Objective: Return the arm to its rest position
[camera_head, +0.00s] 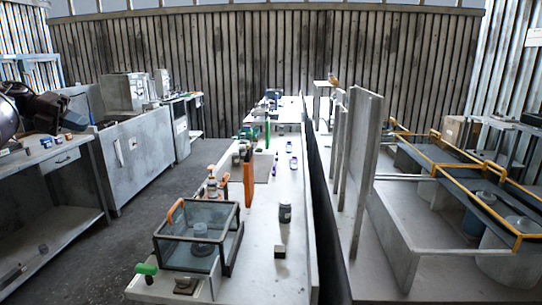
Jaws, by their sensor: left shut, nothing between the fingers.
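My left arm comes in at the left edge, dark and rounded. The gripper is shut and empty, apart from the long white table in the middle. Its fingers are small and dark here, so their detail is hard to make out. My right gripper is not in view.
A glass-sided box (198,240) with an orange handle stands on the long white table (262,270). Upright grey panels (362,150) line the right side. The floor (120,250) between benches is clear.

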